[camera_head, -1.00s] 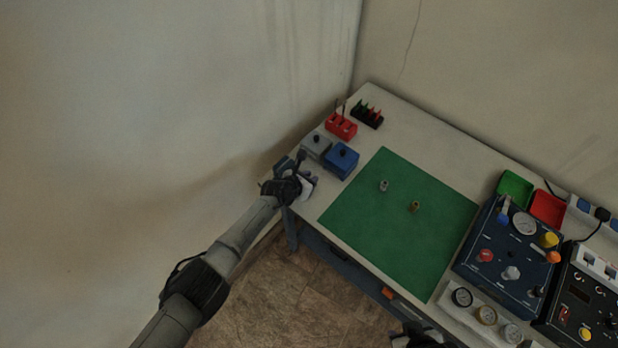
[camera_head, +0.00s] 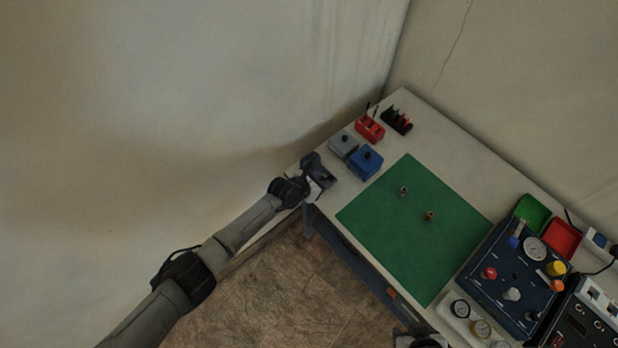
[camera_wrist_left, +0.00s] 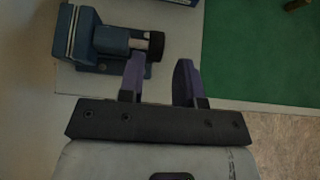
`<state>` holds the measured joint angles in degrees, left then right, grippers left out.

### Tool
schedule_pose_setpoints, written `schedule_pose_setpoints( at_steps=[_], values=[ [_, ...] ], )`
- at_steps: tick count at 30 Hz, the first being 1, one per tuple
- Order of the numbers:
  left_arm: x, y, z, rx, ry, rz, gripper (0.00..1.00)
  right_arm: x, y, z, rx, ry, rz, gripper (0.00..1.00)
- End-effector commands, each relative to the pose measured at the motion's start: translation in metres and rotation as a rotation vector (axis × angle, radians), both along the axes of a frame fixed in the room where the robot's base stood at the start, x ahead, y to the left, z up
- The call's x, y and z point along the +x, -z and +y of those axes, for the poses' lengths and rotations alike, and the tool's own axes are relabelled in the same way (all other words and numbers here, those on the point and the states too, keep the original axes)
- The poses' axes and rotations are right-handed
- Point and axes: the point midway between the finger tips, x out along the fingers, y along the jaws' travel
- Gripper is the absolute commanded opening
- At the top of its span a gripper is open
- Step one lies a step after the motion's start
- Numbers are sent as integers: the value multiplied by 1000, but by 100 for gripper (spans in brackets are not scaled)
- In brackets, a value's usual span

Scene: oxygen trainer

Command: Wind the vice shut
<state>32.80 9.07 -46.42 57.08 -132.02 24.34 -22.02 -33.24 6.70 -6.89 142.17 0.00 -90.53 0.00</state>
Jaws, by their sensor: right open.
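The small blue-grey vice (camera_head: 320,168) stands at the left front corner of the bench. In the left wrist view the vice (camera_wrist_left: 92,38) lies at upper left, with its bright screw and black round end (camera_wrist_left: 156,46) pointing right. My left gripper (camera_wrist_left: 160,72) is open and empty, its two purple fingers apart. The left finger is close to the underside of the screw end; I cannot tell if they touch. In the head view my left gripper (camera_head: 310,190) is at the bench edge beside the vice. My right gripper (camera_head: 420,341) shows only partly at the bottom edge.
Grey (camera_head: 343,145) and blue (camera_head: 365,162) boxes stand just behind the vice, with a red holder (camera_head: 369,129) beyond. A green mat (camera_head: 415,235) with two small fittings covers the middle. Gauges and a control panel (camera_head: 510,275) stand at right. The wall is close on the left.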

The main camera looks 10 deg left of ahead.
Motion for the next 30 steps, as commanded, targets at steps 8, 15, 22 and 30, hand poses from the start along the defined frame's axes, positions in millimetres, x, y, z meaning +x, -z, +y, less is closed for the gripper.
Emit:
schedule_pose_setpoints(
  at_steps=[8, 15, 22, 30],
  values=[
    [-26, -24, 21, 0, 1, 0, 32, 0, -17, 0, 2, 2, 0, 43],
    [-35, -33, 30, 1, 1, -1, 32, 0, -20, 0, 0, 1, 1, 43],
    [-37, -35, 31, 1, 1, -1, 32, 0, -20, -1, -4, -3, 1, 43],
    [-39, -28, 31, 0, 0, 4, 32, 0, -17, -2, -8, -5, 2, 43]
  ],
)
